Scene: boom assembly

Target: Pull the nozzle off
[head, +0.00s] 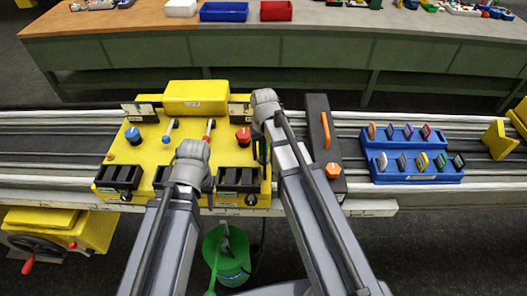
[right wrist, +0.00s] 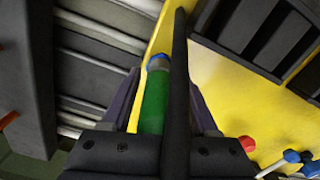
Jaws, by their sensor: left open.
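My left gripper (head: 189,153) is over the front middle of the yellow console (head: 160,150), between the black slotted trays. It is open, and its fingers are largely hidden by its own wrist. My right gripper (right wrist: 163,105) is over the right side of the console. In the right wrist view, its fingers stand on either side of a green cylinder (right wrist: 153,105) with a blue end (right wrist: 158,62). A black bar crosses in front, so I cannot tell whether the fingers touch the cylinder. No part can be identified with certainty as the nozzle.
Black slotted trays (head: 118,178) line the console's front edge. Blue (head: 133,134) and red (head: 243,136) knobs and small levers stand up from it. A black block (head: 320,140) and blue racks (head: 412,170) are to the right. A green bucket (head: 234,270) is below.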

